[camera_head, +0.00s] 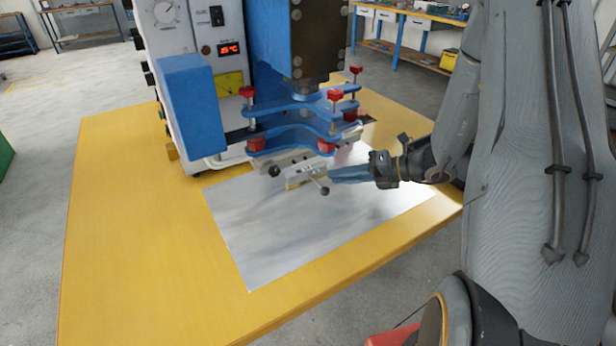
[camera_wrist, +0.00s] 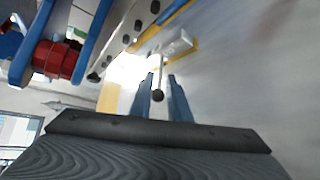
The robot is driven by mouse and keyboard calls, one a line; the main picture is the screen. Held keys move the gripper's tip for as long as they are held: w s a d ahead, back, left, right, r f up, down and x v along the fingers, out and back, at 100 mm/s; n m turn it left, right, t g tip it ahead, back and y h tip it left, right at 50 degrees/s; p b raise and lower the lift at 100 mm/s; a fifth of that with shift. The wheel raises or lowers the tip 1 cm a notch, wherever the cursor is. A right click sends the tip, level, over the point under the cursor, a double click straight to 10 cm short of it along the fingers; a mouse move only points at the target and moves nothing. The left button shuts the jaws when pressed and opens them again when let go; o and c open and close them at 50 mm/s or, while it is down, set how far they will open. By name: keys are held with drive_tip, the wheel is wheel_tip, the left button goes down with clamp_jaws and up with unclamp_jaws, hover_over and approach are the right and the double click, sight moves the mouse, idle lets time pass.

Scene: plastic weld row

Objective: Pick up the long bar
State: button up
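A thin metal bar with black ball ends sits at a small metal block (camera_head: 305,177) on the front of the welding machine; its near black ball (camera_head: 324,190) shows in the head view. I cannot tell for certain that this is the long bar. My gripper (camera_head: 331,175) is just right of the block, its blue fingers pointing left. In the wrist view my gripper (camera_wrist: 160,76) is open, fingers apart. The near ball (camera_wrist: 158,97) and part of the bar appear between the fingers in the picture; contact and depth cannot be told.
The blue clamp plates (camera_head: 290,125) with red knobs (camera_head: 335,95) stand just behind the block. The white machine housing (camera_head: 180,30) rises behind. A silver sheet (camera_head: 290,235) on the yellow table (camera_head: 120,240) is clear in front. A workbench (camera_head: 410,50) stands far back.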

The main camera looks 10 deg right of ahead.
sight(298, 178)
drive_tip(key=p+x, duration=0.1)
drive_tip(key=x, duration=0.5)
drive_tip(key=shift+s+f, duration=0.1)
drive_tip(key=shift+f, duration=0.05)
clamp_jaws()
